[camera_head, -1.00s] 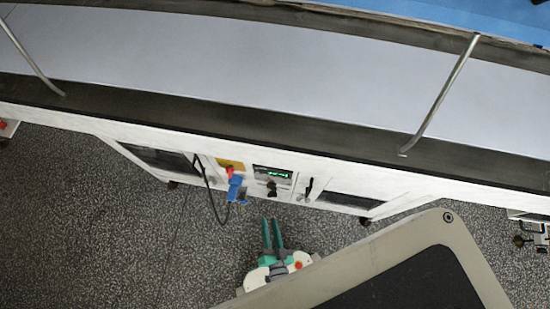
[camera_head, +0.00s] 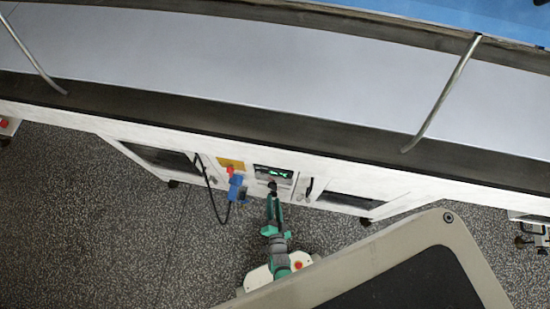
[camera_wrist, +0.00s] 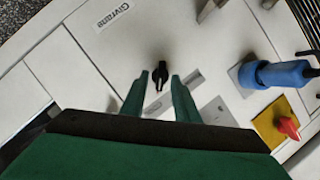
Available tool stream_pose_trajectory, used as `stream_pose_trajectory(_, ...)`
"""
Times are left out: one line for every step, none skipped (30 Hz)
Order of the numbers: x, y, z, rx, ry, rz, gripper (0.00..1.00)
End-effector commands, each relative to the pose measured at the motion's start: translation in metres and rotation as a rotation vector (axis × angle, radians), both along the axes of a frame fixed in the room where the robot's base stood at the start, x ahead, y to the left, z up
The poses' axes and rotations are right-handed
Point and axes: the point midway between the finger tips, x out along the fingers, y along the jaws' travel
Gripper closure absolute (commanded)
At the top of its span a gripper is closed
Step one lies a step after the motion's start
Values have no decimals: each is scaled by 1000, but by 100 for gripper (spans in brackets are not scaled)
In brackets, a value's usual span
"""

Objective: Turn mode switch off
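The mode switch, taken to be the small black rotary knob (camera_wrist: 160,74), is on the white panel in the wrist view. In the head view the knob (camera_head: 272,185) sits just under a display with green characters. My gripper (camera_wrist: 159,80) has green fingers that stand apart, one on each side of the knob, with a gap visible to both. I cannot tell how far the tips are from the panel. In the head view my gripper (camera_head: 273,196) reaches up to the panel at the knob, and its fingers partly cover that area.
A blue plug (camera_wrist: 280,74) with a black cable and a red rotary switch (camera_wrist: 289,128) on a yellow plate are beside the knob. In the head view the blue plug (camera_head: 235,187) is left of my gripper. The conveyor's white frame overhangs the panel. Open speckled floor lies in front.

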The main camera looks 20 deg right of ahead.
Motion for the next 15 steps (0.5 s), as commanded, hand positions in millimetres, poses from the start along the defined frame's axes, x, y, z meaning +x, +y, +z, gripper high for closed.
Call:
stream_pose_trajectory(5,-2,-1,0,-1,1,72)
stream_pose_trajectory(8,-2,-2,0,-1,1,72)
stream_pose_trajectory(10,-3,-3,0,-1,1,72)
stream_pose_trajectory(12,-4,-3,0,-1,1,72)
stream_pose_trajectory(13,-4,-4,0,0,0,72)
stream_pose_trajectory(14,-4,-4,0,0,0,72)
stream_pose_trajectory(15,-5,-4,0,0,0,72)
stream_pose_trajectory(15,-5,-5,0,0,0,72)
stream_pose_trajectory(15,-5,-5,0,0,0,72)
stream_pose_trajectory(15,-5,-5,0,0,0,72)
stream_pose_trajectory(15,-5,-5,0,0,0,72)
stream_pose_trajectory(15,-5,-5,-1,0,0,72)
stream_pose_trajectory(15,-5,-5,-1,0,0,72)
stream_pose_trajectory(15,-5,-5,-1,0,0,72)
stream_pose_trajectory(15,-5,-5,-1,0,0,72)
